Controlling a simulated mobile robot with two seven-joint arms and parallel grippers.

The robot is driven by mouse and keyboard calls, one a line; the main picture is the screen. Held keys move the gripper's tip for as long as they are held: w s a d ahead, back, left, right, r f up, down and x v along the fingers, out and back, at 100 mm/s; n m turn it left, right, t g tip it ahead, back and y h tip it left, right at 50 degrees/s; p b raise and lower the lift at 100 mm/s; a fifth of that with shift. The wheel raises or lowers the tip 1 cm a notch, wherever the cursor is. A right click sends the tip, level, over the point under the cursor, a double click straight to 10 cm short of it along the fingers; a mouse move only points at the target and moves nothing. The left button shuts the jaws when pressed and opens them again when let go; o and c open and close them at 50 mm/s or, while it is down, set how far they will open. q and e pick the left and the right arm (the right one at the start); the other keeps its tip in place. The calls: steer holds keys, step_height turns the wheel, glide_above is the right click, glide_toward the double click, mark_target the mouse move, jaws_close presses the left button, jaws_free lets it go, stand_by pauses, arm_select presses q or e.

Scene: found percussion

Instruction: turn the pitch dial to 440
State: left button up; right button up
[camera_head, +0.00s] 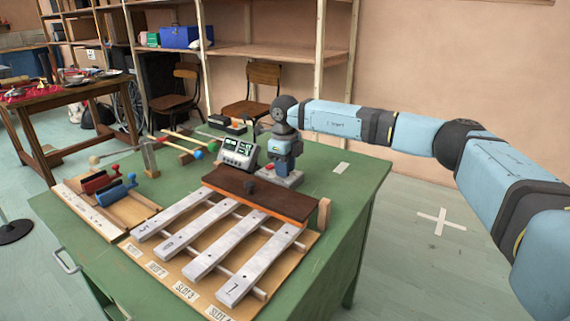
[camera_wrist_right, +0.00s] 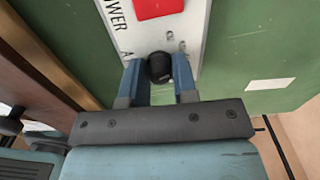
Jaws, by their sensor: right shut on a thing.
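The pitch dial is a small black knob (camera_wrist_right: 160,67) on a pale grey panel (camera_wrist_right: 190,35), seen at the top of the right wrist view. My right gripper (camera_wrist_right: 159,75) has one blue finger on each side of it and is shut on it. In the head view the right gripper (camera_head: 283,172) points down onto the pale box (camera_head: 291,181), and the dial is hidden there. A grey meter (camera_head: 238,152) with lit green displays stands just left of the box; its digits are too small to read. My left gripper is not in view.
A red button (camera_wrist_right: 157,8) is on the same panel, close to the fingers. A brown board (camera_head: 262,193) and several pale metal bars (camera_head: 245,262) lie in front. Mallets (camera_head: 181,137) lie at the back left. The green table (camera_head: 350,185) is mostly clear on the right.

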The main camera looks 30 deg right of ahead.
arm_select(q)
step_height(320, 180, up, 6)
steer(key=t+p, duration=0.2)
steer(key=p, duration=0.2)
arm_select(e)
steer(key=m, duration=0.2)
steer(key=shift+r+m, duration=0.3)
steer(key=shift+f+m+p, duration=0.1)
steer(key=shift+m+p, duration=0.9)
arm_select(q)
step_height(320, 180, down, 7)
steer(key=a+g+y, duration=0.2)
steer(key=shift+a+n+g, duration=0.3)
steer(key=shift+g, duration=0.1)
arm_select(e)
steer(key=shift+f+m, duration=0.1)
steer(key=shift+m, duration=0.2)
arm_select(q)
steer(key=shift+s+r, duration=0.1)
arm_select(e)
steer(key=o, duration=0.9)
